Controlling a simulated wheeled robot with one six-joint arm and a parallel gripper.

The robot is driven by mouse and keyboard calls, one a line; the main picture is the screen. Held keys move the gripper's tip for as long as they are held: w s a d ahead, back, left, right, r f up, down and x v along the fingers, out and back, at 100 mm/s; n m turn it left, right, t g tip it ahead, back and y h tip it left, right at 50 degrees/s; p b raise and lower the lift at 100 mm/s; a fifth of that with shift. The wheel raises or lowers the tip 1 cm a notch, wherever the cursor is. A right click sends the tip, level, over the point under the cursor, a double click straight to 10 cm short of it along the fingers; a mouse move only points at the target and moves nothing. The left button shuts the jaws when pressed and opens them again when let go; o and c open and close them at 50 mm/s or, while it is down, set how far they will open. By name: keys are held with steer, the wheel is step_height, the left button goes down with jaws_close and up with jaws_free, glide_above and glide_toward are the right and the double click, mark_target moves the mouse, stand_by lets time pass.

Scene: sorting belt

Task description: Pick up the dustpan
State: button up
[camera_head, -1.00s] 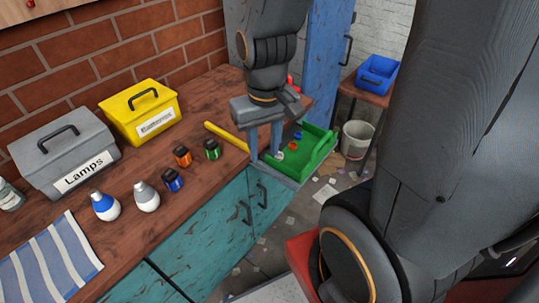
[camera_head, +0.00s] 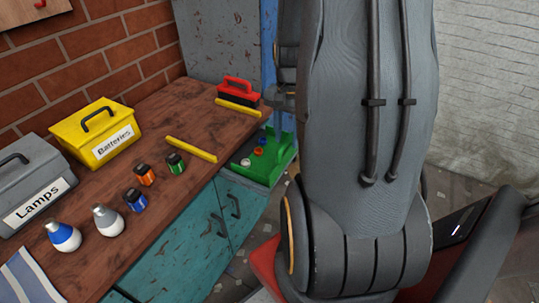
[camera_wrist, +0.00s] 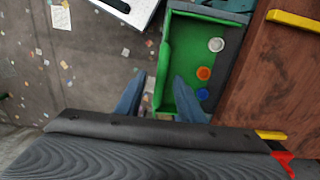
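The green dustpan (camera_head: 266,174) lies at the end of the wooden workbench, with its outer side towards the floor. It holds a white, an orange and a blue cap. In the wrist view the dustpan (camera_wrist: 185,45) is upright in the picture, beside the bench edge. My gripper (camera_wrist: 159,80) is open, with two blue fingers apart. The left finger is outside the dustpan's left wall and the right finger is over its inside. I cannot tell whether either finger touches it. In the head view my arm hides most of the gripper.
A red brush (camera_head: 238,90) and two yellow bars (camera_head: 190,150) lie on the workbench (camera_head: 205,115). Batteries (camera_head: 145,174), bulbs (camera_head: 108,220), a yellow box (camera_head: 94,137) and a grey box (camera_head: 32,183) stand further left. Scraps litter the floor (camera_wrist: 85,60).

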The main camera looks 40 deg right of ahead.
mark_target(285, 154)
steer(key=shift+a+f+p, duration=0.15)
steer(key=shift+f+p, duration=0.2)
steer(key=shift+f, duration=1.55)
steer(key=shift+a+f+p, duration=0.1)
steer(key=shift+f+p, duration=0.25)
steer(key=shift+f, duration=1.5)
jaws_close()
